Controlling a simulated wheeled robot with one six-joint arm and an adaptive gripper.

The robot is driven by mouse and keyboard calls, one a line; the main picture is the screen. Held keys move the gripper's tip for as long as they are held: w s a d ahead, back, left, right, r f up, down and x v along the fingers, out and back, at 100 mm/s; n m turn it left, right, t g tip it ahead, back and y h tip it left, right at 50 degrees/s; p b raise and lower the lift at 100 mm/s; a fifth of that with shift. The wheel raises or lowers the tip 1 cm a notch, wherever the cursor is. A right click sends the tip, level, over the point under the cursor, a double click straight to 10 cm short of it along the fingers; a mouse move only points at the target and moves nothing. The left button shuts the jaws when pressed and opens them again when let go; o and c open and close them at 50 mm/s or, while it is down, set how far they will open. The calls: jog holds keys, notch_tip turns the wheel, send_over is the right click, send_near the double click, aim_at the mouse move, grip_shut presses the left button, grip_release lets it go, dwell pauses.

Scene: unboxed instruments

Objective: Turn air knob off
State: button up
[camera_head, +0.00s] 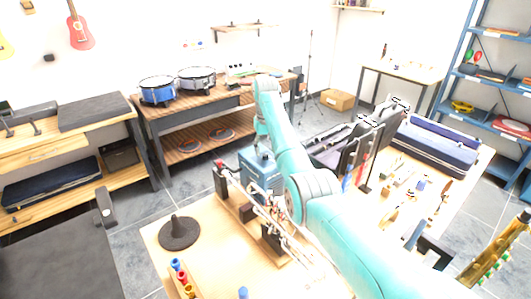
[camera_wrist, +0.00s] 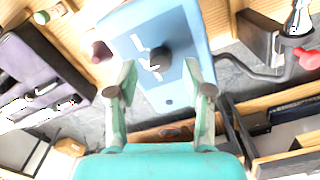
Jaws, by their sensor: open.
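The air knob (camera_wrist: 160,58) is a small dark round knob on the face of a blue box (camera_wrist: 192,25), with white markings beside it. In the wrist view my gripper (camera_wrist: 159,70) has its two teal fingers spread to either side of the knob, with a clear gap to each. I cannot tell how deep the fingertips reach relative to the knob. In the head view the blue box (camera_head: 258,178) stands on a light wooden table, with my arm's end above it. The knob is not clear there.
On the wooden table (camera_head: 205,262) are a black round stand (camera_head: 179,232), a row of coloured pieces (camera_head: 180,277) and thin metal instruments (camera_head: 268,215) close to the box. Open black cases (camera_head: 352,145) lie behind my arm. Drums (camera_head: 158,90) stand on a far bench.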

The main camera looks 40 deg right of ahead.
aim_at(266, 154)
jog(key=shift+r, duration=2.8)
